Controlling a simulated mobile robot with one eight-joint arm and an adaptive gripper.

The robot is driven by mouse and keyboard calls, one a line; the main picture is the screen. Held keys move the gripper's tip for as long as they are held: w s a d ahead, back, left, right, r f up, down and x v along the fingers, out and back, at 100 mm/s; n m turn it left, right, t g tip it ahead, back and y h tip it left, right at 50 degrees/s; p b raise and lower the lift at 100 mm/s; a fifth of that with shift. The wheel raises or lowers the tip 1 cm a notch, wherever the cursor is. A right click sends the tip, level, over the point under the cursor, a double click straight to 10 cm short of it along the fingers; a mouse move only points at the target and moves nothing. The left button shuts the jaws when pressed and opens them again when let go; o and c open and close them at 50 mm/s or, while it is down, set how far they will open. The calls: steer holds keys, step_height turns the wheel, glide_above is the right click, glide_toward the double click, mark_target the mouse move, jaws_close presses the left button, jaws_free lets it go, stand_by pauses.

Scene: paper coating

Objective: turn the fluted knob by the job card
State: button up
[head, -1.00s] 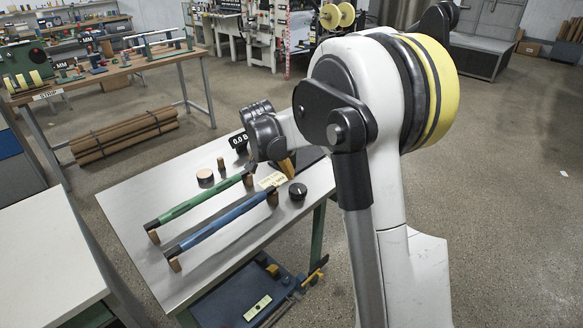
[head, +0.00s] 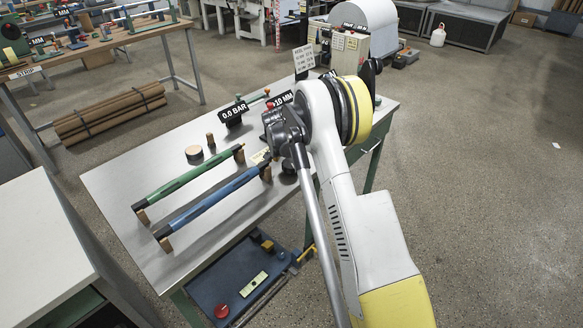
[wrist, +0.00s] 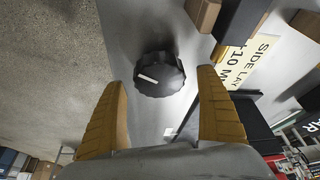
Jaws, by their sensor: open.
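The fluted knob (wrist: 158,75) is black with a white pointer line. In the wrist view it sits on the grey table top, ahead of and between my fingertips. In the head view the knob (head: 289,167) is partly hidden behind my arm. The job card (wrist: 247,62), cream with black print reading "SIDE LAY" and "10 M", lies to the right of the knob in the wrist view. In the head view the card (head: 259,156) is mostly covered. My gripper (wrist: 162,88) has two yellow-brown fingers spread apart, empty, apparently not touching the knob.
A green rod (head: 188,182) and a blue rod (head: 212,204) lie on wooden supports on the table. A round tin (head: 194,154) and a peg (head: 210,141) stand behind them. Signs reading "0.0 BAR" (head: 234,112) and "10 MM" (head: 281,101) stand at the far end.

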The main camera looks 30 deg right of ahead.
steer(key=shift+w+d+f, duration=0.15)
steer(key=shift+d+f, duration=0.05)
steer(key=shift+f, duration=0.4)
steer(key=c, duration=1.2)
